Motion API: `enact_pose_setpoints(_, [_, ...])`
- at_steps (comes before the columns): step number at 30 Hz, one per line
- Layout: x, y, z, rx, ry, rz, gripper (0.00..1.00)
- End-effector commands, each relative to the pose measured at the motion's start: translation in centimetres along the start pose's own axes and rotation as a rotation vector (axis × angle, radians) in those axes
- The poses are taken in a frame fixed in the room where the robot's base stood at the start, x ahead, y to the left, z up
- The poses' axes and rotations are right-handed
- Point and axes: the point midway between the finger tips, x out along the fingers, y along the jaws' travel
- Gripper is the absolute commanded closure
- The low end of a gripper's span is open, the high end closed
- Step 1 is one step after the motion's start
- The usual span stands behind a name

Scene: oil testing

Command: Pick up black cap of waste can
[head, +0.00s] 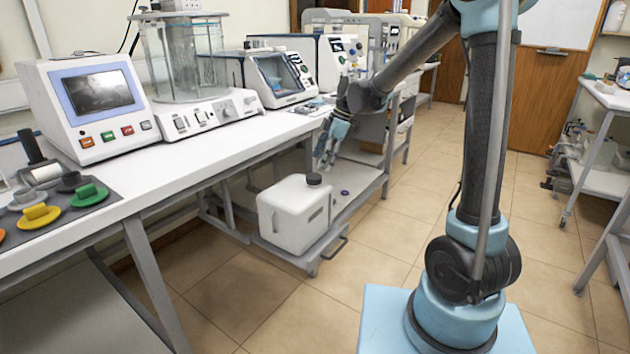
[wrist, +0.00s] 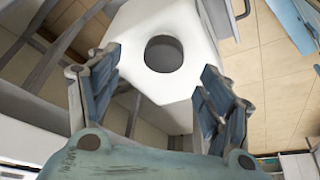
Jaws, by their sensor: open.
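The waste can is a white, boxy container (head: 295,215) on a low grey shelf in the head view. Its round black cap (head: 314,179) sits on top. In the wrist view the cap (wrist: 164,53) is a dark disc on the white can top (wrist: 135,25), at upper centre. My gripper (head: 326,163) is open and empty, above and slightly behind the cap in the head view. In the wrist view its two fingers (wrist: 159,62) stand apart, one on each side of the cap's line. I see no contact with the cap.
The low shelf (head: 352,178) holds a small dark ring-like item (head: 345,192) right of the can. A white workbench (head: 190,145) with instruments stands to the left, its edge near my gripper. Tiled floor (head: 400,215) is clear in front.

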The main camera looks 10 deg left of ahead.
Motion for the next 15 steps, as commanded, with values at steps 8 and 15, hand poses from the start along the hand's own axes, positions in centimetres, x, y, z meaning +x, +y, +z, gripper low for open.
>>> enact_pose_setpoints(8, [1.9, -0.2, -0.1, -0.001, 0.000, 0.000, 0.27])
enact_pose_setpoints(15, [5.0, -0.5, -0.4, -0.001, 0.000, 0.001, 0.27])
